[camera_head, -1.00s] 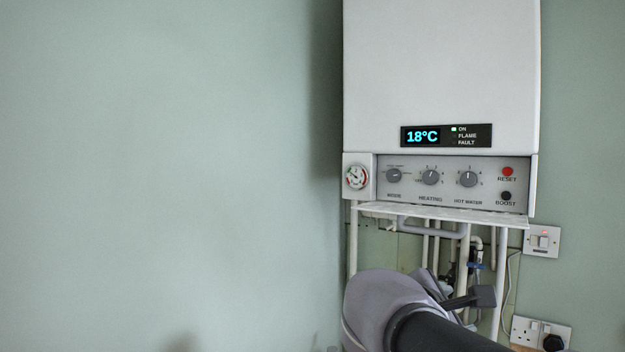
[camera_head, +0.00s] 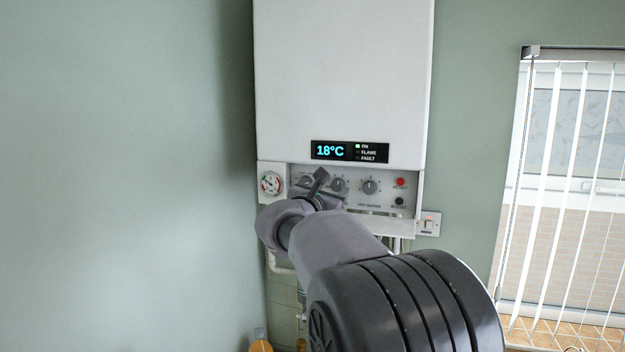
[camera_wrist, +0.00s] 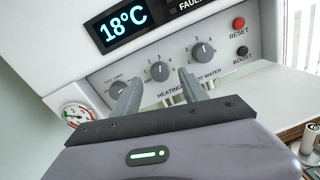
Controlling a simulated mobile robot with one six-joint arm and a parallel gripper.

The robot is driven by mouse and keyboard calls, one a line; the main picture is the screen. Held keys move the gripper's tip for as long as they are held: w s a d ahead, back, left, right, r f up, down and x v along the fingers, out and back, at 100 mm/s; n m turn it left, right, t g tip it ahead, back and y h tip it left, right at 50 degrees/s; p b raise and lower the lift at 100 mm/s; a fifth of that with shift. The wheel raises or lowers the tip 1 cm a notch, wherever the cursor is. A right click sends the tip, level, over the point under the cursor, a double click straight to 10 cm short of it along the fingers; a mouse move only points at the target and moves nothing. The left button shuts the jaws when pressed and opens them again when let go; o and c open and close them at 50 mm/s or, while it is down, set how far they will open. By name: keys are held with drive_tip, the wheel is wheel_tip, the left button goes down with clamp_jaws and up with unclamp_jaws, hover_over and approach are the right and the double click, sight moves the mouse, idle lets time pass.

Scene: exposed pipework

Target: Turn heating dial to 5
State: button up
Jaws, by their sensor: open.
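The heating dial (camera_head: 338,185) is a grey round knob on the boiler's control panel, the middle one of three. In the wrist view the heating dial (camera_wrist: 160,71) shows in the gap between my fingertips, with its pointer roughly upward; the exact number it marks is too small to tell. My gripper (camera_wrist: 159,76) is open and empty, its two grey fingers reaching toward the panel. I cannot tell whether the fingertips touch it. In the head view my gripper (camera_head: 318,187) and wrist cover part of the panel's left half and the heating label.
The mode dial (camera_wrist: 117,89) is left of the heating dial and close to the left finger. The hot water dial (camera_wrist: 203,52) is close on the right. Reset (camera_head: 401,182) and boost (camera_head: 399,201) buttons are further right. A pressure gauge (camera_head: 271,183) is at far left.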

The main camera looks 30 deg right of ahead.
sight(336, 185)
drive_tip(key=p+x, duration=0.1)
drive_tip(key=x, duration=0.2)
drive_tip(key=shift+w+d, duration=0.15)
drive_tip(key=shift+w, duration=0.1)
clamp_jaws()
